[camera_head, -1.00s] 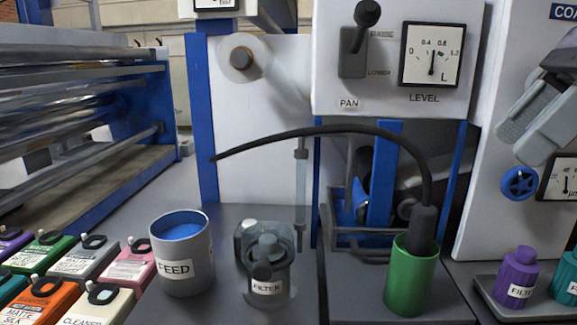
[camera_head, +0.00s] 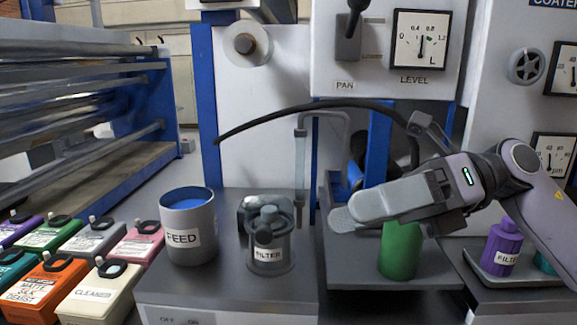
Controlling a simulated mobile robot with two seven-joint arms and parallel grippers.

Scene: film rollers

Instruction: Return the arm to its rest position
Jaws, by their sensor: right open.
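My right arm comes in from the right edge. Its grey right gripper (camera_head: 350,213) points left, in front of the coating machine and across the top of the green container (camera_head: 401,253). The jaws are open, with nothing seen between them. The gripper hides the container's mouth and the lower end of the black hose (camera_head: 330,103). I cannot tell whether it touches the container. My left gripper is not in view.
The feed pot (camera_head: 188,228) and filter housing (camera_head: 270,240) stand left of the gripper. Labelled cans (camera_head: 100,292) fill the lower left. A purple filter bottle (camera_head: 502,248) stands below my arm. The pan lever (camera_head: 352,22) and level gauge (camera_head: 420,40) are above.

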